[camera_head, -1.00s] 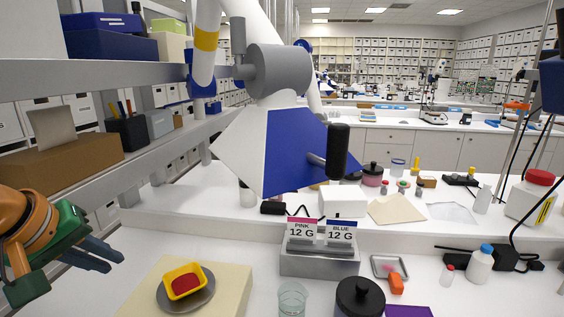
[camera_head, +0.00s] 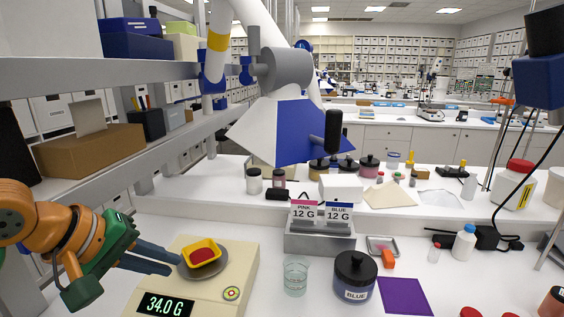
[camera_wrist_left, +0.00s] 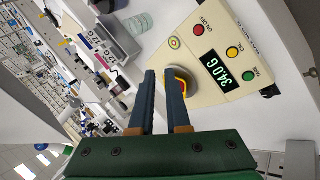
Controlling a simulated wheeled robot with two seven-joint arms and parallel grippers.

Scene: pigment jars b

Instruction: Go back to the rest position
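My left gripper (camera_head: 174,262) comes in from the left, low beside the balance, with its two blue-grey fingers pointing right toward the pan. In the left wrist view the fingers (camera_wrist_left: 160,73) stand apart with a clear gap, and nothing is held between them. A yellow weighing boat (camera_head: 203,245) with red powder (camera_head: 204,256) sits on the round grey pan (camera_head: 218,265) of the cream balance (camera_head: 236,284). The balance display (camera_head: 165,306) reads 34.0 G. The boat also shows partly behind a finger in the left wrist view (camera_wrist_left: 183,80). My right gripper is in neither view.
A glass beaker (camera_head: 295,275), a blue-labelled jar (camera_head: 355,277) and a purple sheet (camera_head: 405,296) stand right of the balance. A grey holder (camera_head: 318,243) carries the PINK and BLUE 12 G cards. Shelves (camera_head: 60,64) run along the left. A white-and-blue hood (camera_head: 290,130) hangs above.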

